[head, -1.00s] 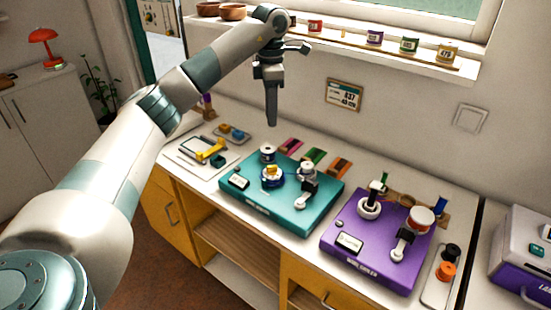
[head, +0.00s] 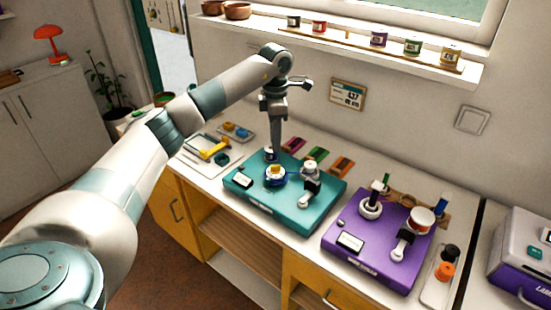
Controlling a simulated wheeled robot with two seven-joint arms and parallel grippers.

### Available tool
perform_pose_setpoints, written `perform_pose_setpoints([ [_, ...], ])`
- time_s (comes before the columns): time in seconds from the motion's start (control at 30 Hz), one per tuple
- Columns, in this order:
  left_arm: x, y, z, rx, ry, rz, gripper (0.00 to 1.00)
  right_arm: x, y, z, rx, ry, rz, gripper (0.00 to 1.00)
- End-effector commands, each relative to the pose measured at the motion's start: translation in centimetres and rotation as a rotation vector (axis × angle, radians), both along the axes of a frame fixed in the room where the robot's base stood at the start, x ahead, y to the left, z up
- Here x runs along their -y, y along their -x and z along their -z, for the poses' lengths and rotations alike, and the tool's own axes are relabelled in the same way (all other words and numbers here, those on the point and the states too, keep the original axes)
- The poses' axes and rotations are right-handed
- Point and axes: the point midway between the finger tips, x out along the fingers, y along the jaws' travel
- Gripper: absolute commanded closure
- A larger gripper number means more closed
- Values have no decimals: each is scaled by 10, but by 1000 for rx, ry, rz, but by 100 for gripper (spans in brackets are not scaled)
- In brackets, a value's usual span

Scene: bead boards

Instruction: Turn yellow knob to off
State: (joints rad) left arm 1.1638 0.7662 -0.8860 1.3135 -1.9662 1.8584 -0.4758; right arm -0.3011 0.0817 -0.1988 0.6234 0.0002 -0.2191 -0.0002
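The yellow knob (head: 275,170) sits on a dark blue round base on the teal board (head: 243,196), near the board's middle. My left gripper (head: 272,149) points straight down at the board's back left corner, just behind and slightly left of the knob. Its tips are by the small dark and white spool post (head: 269,156) there; I cannot tell whether they touch it. The fingers look close together, but the gap between them cannot be made out. My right gripper is not in view.
A white crank handle (head: 304,201) and spool stand on the teal board, right of the knob. The purple board (head: 371,266) is to the right. Coloured bead strips (head: 316,155) lie behind. A tray with a yellow tool (head: 214,150) is at left. A windowsill with jars (head: 412,46) juts out above.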

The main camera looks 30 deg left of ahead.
Motion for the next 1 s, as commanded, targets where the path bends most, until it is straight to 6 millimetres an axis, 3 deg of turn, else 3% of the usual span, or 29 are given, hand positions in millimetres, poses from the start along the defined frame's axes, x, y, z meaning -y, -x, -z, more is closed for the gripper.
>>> perform_pose_setpoints([
  [0.3,1,1,55,-3,1,0,74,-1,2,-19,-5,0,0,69],
  [0.5,0,0,78,-1,0,-1,74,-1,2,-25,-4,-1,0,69],
  [0.97,0,0,89,1,-1,-1,74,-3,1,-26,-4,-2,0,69],
  [1.0,0,0,89,1,-1,-1,81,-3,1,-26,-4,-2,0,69],
])
